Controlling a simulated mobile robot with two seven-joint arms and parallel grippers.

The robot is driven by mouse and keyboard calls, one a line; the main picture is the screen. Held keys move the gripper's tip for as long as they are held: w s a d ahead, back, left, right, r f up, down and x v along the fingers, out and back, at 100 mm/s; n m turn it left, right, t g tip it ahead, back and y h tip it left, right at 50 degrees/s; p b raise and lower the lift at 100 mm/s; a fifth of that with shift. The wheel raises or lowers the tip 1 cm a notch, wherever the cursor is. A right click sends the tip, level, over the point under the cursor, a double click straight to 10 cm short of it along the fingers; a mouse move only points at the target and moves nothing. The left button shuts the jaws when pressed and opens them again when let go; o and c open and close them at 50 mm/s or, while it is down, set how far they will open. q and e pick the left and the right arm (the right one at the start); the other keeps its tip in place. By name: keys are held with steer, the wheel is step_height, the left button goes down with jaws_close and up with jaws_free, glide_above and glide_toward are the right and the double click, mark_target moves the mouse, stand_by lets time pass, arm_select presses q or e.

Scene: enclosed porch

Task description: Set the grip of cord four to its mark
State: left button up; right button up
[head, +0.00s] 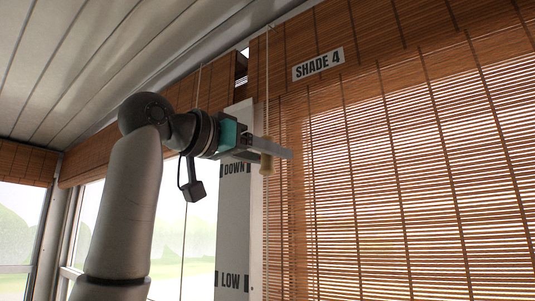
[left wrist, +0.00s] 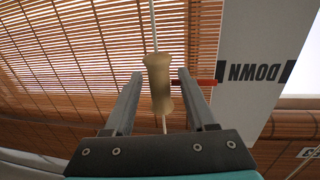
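The grip of cord four (head: 266,164) is a tan, waisted wooden piece on a thin pale cord (head: 268,90) that hangs in front of the shade labelled SHADE 4 (head: 318,64). My left gripper (head: 280,151) is at the grip's height. In the left wrist view, the grip (left wrist: 158,85) lies between the two fingers of the left gripper (left wrist: 160,74), with a gap on each side. A thin red bar (left wrist: 207,82) shows beside the grip, partly behind the right-hand finger. The white board (head: 232,200) reads DOWN and LOW. My right gripper is not in view.
The slatted wooden shade (head: 400,180) fills the right side behind the cord. Another cord (head: 197,85) hangs left of the board, partly behind my arm. Windows (head: 90,220) lie at the left, and the panelled ceiling (head: 90,60) slopes above.

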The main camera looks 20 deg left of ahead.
arm_select(q)
jaws_close()
stand_by(1.2)
